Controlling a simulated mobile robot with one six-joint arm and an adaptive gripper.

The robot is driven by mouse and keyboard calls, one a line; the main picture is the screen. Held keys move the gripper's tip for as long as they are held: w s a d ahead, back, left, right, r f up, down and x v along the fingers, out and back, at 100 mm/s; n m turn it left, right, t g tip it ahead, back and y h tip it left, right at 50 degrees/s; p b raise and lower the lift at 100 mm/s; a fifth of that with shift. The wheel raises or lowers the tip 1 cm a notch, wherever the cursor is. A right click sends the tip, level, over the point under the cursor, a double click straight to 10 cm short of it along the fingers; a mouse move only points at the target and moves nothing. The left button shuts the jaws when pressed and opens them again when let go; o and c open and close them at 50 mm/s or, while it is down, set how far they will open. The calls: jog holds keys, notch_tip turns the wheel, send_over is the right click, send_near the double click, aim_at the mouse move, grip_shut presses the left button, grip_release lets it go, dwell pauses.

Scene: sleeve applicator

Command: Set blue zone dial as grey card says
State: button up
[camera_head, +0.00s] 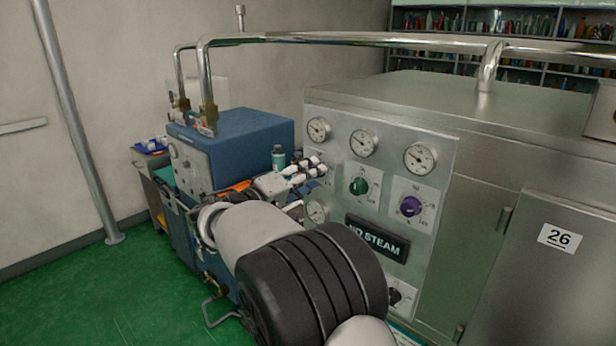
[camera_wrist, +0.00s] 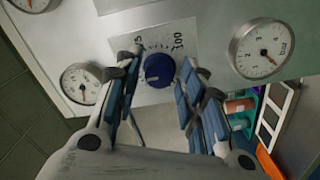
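The blue zone dial (camera_wrist: 158,70) is a round blue knob on a pale plate in the wrist view. My gripper (camera_wrist: 161,68) is open, one finger on each side of the knob, with what look like narrow gaps; I cannot tell whether either finger touches. In the head view my gripper (camera_head: 317,168) is at the steel panel's left side and the blue dial is hidden there. I cannot make out a grey card in either view.
The steel panel (camera_head: 440,145) also bears a green dial (camera_head: 359,186), a purple dial (camera_head: 411,206), a black knob (camera_head: 394,296), a NO STEAM sign (camera_head: 376,238) and several gauges. A blue machine (camera_head: 240,135) stands at left. Pipes (camera_head: 350,40) run overhead. Green floor (camera_head: 110,290) is clear at left.

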jog(key=shift+o, duration=0.9)
jog(key=v, duration=1.2)
